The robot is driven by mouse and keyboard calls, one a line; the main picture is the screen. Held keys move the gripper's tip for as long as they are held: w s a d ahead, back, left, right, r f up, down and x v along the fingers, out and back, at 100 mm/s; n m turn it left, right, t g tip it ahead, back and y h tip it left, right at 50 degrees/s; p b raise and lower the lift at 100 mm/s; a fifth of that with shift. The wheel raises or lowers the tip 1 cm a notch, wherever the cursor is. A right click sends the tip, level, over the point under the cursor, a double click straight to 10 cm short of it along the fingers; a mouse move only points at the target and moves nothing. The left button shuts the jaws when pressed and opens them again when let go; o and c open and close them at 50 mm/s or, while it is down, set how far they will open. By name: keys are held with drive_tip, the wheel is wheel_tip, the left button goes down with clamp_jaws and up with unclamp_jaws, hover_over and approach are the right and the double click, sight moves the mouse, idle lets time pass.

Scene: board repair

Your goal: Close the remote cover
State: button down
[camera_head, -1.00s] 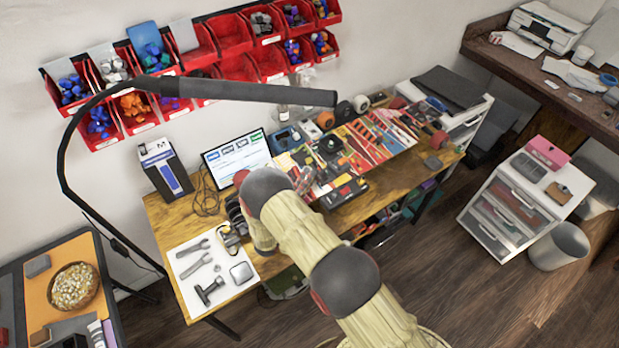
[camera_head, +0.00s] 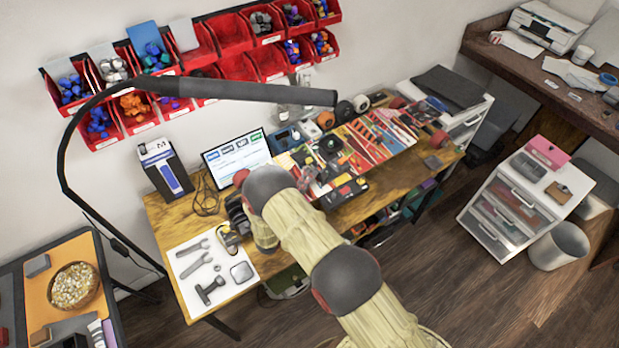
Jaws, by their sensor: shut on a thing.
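My arm reaches from the lower right over the front left part of the wooden workbench (camera_head: 165,213). Its end drops down behind my own elbow, and I cannot make out my gripper or its fingers. I cannot pick out the remote or its cover; they may be hidden behind my arm or too small to tell. A small dark and yellowish object (camera_head: 229,240) lies at the edge of the white mat, just left of my lower arm link. I cannot tell what it is.
The white mat (camera_head: 188,275) holds wrenches, a hammer (camera_head: 209,290) and a grey square piece (camera_head: 242,271). A screen (camera_head: 238,158) stands at the back, and a crowded tool board (camera_head: 372,148) lies to the right. A black lamp arm (camera_head: 250,93) crosses above the bench.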

drive_tip(key=shift+r, duration=0.1)
idle(0.3)
